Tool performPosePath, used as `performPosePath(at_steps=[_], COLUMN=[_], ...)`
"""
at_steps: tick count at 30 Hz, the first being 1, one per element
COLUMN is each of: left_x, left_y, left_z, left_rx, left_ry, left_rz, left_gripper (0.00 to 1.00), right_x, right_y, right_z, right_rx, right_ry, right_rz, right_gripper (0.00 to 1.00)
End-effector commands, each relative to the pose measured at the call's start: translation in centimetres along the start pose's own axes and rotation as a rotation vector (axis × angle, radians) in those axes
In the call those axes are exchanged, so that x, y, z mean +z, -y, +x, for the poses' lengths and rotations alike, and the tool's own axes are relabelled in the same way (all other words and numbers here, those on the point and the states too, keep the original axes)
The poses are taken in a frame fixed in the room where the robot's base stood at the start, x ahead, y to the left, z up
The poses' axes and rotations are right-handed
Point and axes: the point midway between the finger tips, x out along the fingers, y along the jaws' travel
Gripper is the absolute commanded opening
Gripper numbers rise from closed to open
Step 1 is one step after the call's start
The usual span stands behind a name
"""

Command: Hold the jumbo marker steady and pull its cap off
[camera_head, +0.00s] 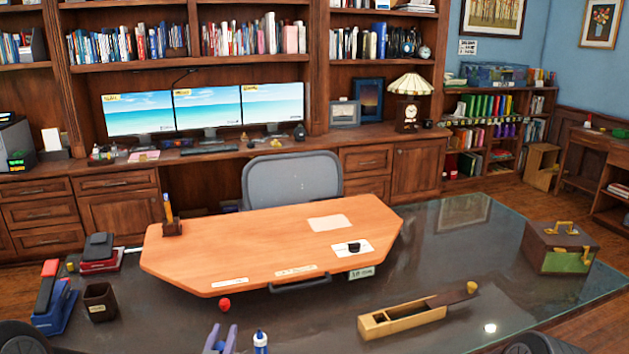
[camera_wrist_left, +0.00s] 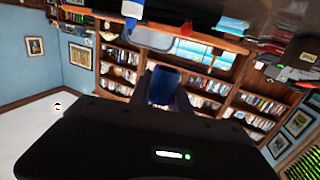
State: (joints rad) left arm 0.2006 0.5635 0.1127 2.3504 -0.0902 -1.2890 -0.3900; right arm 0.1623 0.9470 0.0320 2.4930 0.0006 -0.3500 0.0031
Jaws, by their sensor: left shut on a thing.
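The jumbo marker (camera_head: 261,343) stands upright at the bottom edge of the head view, with a blue tip, white collar and blue body; its lower part is cut off. It also shows upside down at the top of the left wrist view (camera_wrist_left: 131,12). My left gripper (camera_head: 217,338) is just left of it in the head view. In the left wrist view its dark fingers are shut on a blue cylinder, which looks like the cap (camera_wrist_left: 164,87). A gap shows between this cap and the marker. My right gripper is not in view.
The wooden desk mat (camera_head: 240,235) lies beyond on a dark glossy desk. A red ball (camera_head: 224,304) lies near its front edge. An open wooden box (camera_head: 405,318) lies to the right; a pencil cup (camera_head: 100,300) and stapler (camera_head: 52,300) stand to the left.

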Motion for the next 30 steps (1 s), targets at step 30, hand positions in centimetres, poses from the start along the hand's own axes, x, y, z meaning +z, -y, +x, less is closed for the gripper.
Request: performPosePath(at_steps=[30], left_x=[-1.8], left_y=[0.1], left_z=[-4.1], left_rx=[-0.002], left_ry=[0.000], left_rz=[-0.001], left_gripper=[0.00], right_x=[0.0], right_y=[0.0], right_z=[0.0], right_rx=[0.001], right_ry=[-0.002], right_rz=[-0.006], right_gripper=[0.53])
